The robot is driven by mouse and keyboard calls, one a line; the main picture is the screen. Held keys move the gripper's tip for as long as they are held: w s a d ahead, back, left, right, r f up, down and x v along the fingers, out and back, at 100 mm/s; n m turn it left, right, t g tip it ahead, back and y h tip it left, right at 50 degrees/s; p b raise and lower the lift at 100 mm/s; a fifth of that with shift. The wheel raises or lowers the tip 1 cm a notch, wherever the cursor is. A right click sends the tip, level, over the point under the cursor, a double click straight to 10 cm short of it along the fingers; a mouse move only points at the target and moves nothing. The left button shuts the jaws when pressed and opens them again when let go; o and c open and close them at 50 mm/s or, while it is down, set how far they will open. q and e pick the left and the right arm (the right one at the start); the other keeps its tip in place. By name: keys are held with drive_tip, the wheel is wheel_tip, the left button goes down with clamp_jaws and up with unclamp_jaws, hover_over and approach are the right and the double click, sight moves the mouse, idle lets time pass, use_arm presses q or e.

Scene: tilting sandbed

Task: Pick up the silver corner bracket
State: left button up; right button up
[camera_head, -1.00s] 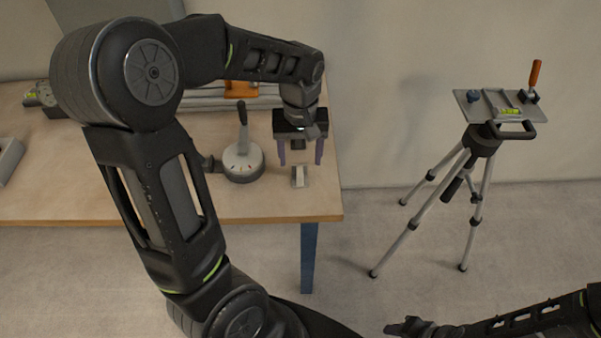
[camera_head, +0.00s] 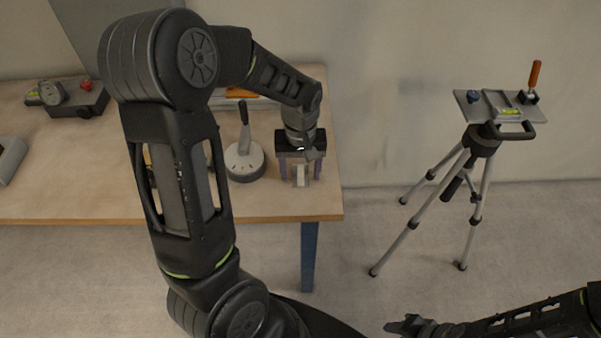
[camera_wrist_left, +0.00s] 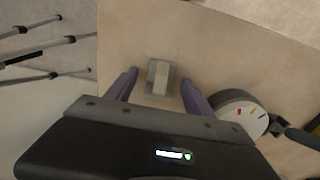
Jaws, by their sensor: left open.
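The silver corner bracket (camera_head: 301,175) lies on the wooden table near its right front corner. My left gripper (camera_head: 300,180) is open above it, with one purple finger on each side. In the left wrist view the bracket (camera_wrist_left: 159,77) lies between and just beyond the open fingertips (camera_wrist_left: 157,76), apart from both. The gripper body hides part of the bracket in the head view.
A round grey base with a black lever (camera_head: 243,160) stands just left of the bracket; it also shows in the wrist view (camera_wrist_left: 241,112). A tripod with a tray (camera_head: 465,104) stands on the floor to the right. The table's right edge (camera_head: 338,190) is close.

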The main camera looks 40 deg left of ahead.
use_arm(q)
drive_tip(key=shift+c, duration=0.3)
clamp_jaws()
idle(0.6)
